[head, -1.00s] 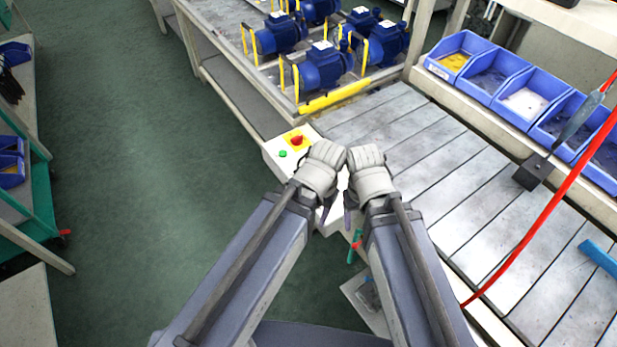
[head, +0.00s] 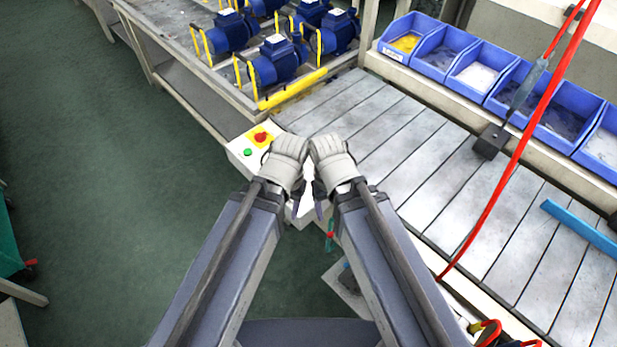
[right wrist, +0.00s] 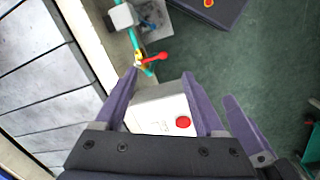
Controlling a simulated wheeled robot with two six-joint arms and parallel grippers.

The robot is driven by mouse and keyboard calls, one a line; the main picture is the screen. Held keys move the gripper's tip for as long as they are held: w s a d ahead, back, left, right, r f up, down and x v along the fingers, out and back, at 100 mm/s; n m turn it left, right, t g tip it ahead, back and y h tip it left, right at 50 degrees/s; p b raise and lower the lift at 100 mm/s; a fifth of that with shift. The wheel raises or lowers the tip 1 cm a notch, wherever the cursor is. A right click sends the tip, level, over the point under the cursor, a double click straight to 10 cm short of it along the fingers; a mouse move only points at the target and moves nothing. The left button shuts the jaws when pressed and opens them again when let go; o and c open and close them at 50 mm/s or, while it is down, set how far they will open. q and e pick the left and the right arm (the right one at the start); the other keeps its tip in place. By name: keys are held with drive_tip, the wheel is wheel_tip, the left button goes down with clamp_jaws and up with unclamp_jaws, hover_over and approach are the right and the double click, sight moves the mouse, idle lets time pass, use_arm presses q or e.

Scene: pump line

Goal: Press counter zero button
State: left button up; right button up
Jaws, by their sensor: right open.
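In the head view, a white control box (head: 238,153) has a green button (head: 248,152) and a red knob on a yellow square (head: 261,137). My left gripper (head: 297,207) and right gripper (head: 319,205) are close together just right of these buttons, their fingers mostly hidden by the wrists. In the right wrist view, a white box (right wrist: 151,110) with a round red button (right wrist: 183,122) shows between and beyond the open fingers of my right gripper (right wrist: 160,74). I see no finger touching the red button. No readable counter display shows.
A slatted conveyor (head: 450,185) runs along the right, with blue bins (head: 440,50) behind it. Blue pumps (head: 275,62) stand on a rack at the back. A red hose (head: 490,210) and a hanging dark tool (head: 490,142) are at the right.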

drive_tip(key=shift+c, duration=0.3)
clamp_jaws()
idle(1.4)
